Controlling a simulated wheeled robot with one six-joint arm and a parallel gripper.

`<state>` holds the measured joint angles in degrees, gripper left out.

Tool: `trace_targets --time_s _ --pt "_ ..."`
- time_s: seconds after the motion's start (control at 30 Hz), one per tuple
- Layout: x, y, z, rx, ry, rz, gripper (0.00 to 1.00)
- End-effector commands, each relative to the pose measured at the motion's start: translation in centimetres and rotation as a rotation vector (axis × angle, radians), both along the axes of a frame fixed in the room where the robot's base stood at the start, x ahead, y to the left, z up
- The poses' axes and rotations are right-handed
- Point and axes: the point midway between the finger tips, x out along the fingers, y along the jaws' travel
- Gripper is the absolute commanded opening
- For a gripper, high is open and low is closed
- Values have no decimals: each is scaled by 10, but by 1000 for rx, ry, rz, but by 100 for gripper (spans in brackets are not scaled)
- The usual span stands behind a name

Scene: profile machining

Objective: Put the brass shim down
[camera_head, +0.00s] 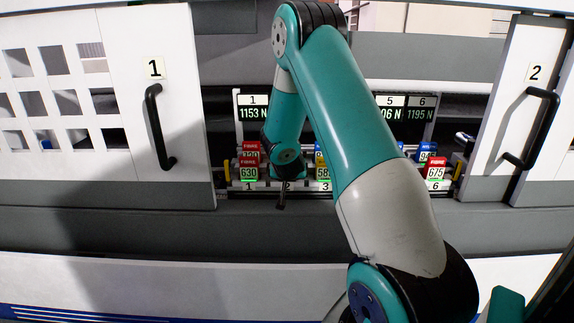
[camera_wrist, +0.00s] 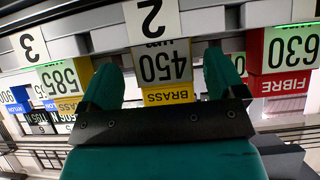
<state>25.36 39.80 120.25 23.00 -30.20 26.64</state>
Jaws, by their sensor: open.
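A brass shim block (camera_wrist: 167,97) with a yellow BRASS band and a 450 label sits at the place marked 2 in the wrist view, where the labels appear upside down. My gripper (camera_wrist: 162,70) is open, with one teal finger on each side of this block. Whether the fingers touch it cannot be told. In the head view my gripper (camera_head: 282,192) is low at the rack's front, and my arm hides the block at place 2. A second brass block (camera_wrist: 64,82), labelled 585, is at place 3 in the wrist view.
A red fibre block (camera_wrist: 283,50) labelled 630 is on the other side, at place 1. More blocks stand at the rack's right end, including a red one (camera_head: 436,168) labelled 675. White door 1 (camera_head: 118,60) and door 2 (camera_head: 505,110) flank the opening.

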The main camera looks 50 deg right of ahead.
Motion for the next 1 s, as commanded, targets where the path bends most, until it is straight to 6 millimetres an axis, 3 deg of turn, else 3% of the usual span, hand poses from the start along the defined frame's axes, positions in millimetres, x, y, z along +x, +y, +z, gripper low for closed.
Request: trace_targets --time_s 0.2,0.4,0.67,0.77,0.87,0.93,1.0 --pt "-26 34 31 -10 -12 5 87" --pt "-44 56 53 -12 -13 7 87" --pt "-53 66 63 -11 -12 6 87" --pt "-51 84 65 25 5 40 87" --pt "-48 140 67 132 74 163 87" --pt "-55 200 71 232 158 317 87" --pt "-73 266 77 320 264 517 87"
